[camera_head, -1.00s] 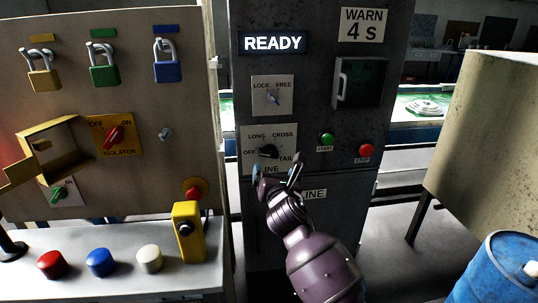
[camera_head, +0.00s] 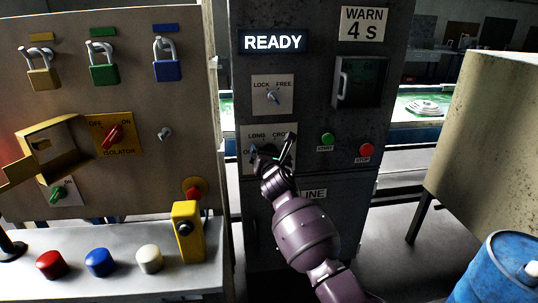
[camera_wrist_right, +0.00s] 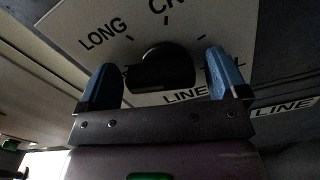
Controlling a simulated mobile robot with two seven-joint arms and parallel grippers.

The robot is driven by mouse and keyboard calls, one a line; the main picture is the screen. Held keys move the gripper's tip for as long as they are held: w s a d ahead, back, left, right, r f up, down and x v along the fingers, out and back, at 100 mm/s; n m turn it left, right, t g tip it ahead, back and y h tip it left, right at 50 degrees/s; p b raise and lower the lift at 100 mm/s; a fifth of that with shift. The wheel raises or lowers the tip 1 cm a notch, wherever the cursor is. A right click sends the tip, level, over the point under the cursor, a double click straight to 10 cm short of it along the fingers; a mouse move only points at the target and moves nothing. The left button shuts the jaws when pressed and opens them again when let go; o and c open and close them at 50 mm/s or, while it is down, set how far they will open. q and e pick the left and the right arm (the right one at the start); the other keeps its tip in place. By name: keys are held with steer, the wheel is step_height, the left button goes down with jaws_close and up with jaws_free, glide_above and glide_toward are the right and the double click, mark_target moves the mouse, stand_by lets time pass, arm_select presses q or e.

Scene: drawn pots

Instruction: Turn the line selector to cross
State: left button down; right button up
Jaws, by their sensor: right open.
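The line selector is a black knob (camera_wrist_right: 165,68) on a white plate (camera_wrist_right: 125,50) on the dark cabinet. LONG and part of a word beginning with C read above it in the right wrist view. In the head view the plate (camera_head: 247,131) is partly covered by my right gripper (camera_head: 271,151). My right gripper also shows in the wrist view (camera_wrist_right: 163,82), open, with one blue-tipped finger on either side of the knob. I cannot tell whether the fingers touch it, nor which way the knob points. My left gripper is not in view.
Above the selector is a LOCK/FREE switch (camera_head: 272,97). A green button (camera_head: 327,139) and a red button (camera_head: 366,150) are to its right. A lit READY sign (camera_head: 273,42) is above. A panel with padlocks and an isolator (camera_head: 114,138) stands at left, a blue drum (camera_head: 497,275) at lower right.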

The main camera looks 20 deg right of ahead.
steer(key=c, duration=0.9)
steer(key=shift+c, duration=0.2)
steer(key=shift+m, duration=0.4)
steer(key=m, duration=0.3)
steer(key=shift+r+m+p, duration=0.1)
steer(key=shift+m+p, duration=0.3)
steer(key=m, duration=0.5)
steer(key=shift+d, duration=0.15)
steer(key=shift+m, duration=0.3)
steer(key=o, duration=0.9)
